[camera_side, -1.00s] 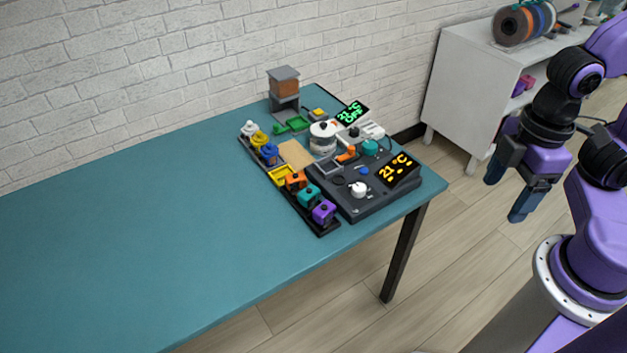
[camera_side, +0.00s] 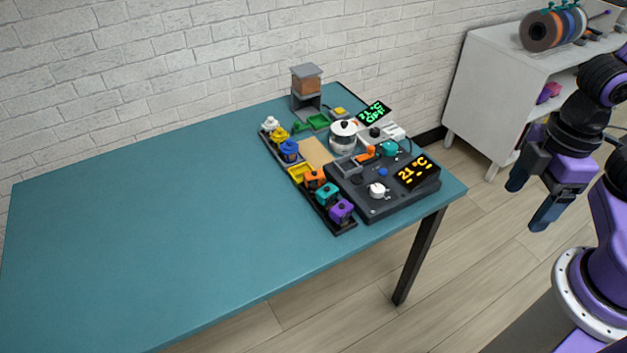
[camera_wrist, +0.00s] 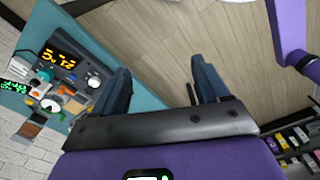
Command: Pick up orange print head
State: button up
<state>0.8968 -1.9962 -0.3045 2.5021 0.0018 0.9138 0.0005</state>
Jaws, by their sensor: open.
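The orange print head (camera_side: 314,179) is a small block with a dark top knob. It sits in the dark rack (camera_side: 345,227) at the right part of the table, between a yellow tray and a teal print head (camera_side: 327,194). A purple print head (camera_side: 341,211) stands at the rack's front end. My gripper (camera_side: 529,205) is open and empty, off the table's right side and well apart from the print heads. In the wrist view my open fingers (camera_wrist: 160,88) point over the floor, and I cannot make out the orange print head there.
A black control unit (camera_side: 375,204) showing 21 °C stands right of the rack, with a white pot (camera_side: 343,137) behind it. White, yellow and blue print heads (camera_side: 289,149) stand at the rack's far end. The teal table (camera_side: 150,230) is bare to the left. A white shelf (camera_side: 487,90) stands behind.

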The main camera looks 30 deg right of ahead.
jog(key=c, duration=0.4)
jog(key=shift+c, duration=0.2)
